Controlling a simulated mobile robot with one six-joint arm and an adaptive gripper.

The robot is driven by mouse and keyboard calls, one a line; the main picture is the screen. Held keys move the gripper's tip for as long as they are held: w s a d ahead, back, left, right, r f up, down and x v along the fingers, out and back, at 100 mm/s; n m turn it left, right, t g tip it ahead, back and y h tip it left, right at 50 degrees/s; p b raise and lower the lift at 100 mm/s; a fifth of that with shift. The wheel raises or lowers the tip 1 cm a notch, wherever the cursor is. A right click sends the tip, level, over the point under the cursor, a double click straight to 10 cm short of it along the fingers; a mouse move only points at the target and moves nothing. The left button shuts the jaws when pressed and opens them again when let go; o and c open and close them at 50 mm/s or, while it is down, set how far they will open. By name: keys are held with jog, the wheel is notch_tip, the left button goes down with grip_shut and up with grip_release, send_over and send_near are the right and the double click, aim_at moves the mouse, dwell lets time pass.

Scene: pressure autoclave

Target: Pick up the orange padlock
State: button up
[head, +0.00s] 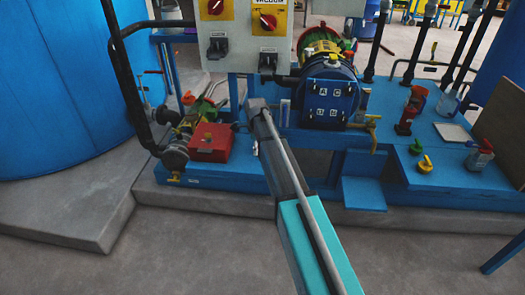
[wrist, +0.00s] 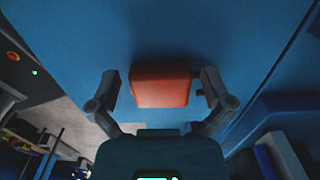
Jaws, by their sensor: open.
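In the wrist view, an orange-red block (wrist: 160,84), which looks like the body of the orange padlock, lies against a blue surface (wrist: 160,30). No shackle can be made out. My gripper (wrist: 160,92) is open, with one finger on each side of the block and a visible gap on both sides. I cannot tell how far the block is from the fingertips in depth. In the head view my arm reaches forward to the blue skid, and its end hides the padlock there.
A red box (head: 208,143) stands left of my arm. A control panel (head: 245,35) with red knobs hangs just above the arm's end. A blue motor unit (head: 328,92) is to its right.

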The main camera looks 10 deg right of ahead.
jog(key=shift+s, duration=0.1)
jog(key=c, duration=1)
jog(key=shift+r, duration=0.2)
jog(key=shift+r+p, duration=0.75)
jog(key=shift+p, duration=0.2)
jog(key=s+r+p, duration=1.1)
jog(key=s, duration=0.2)
jog(key=shift+s+d, duration=0.4)
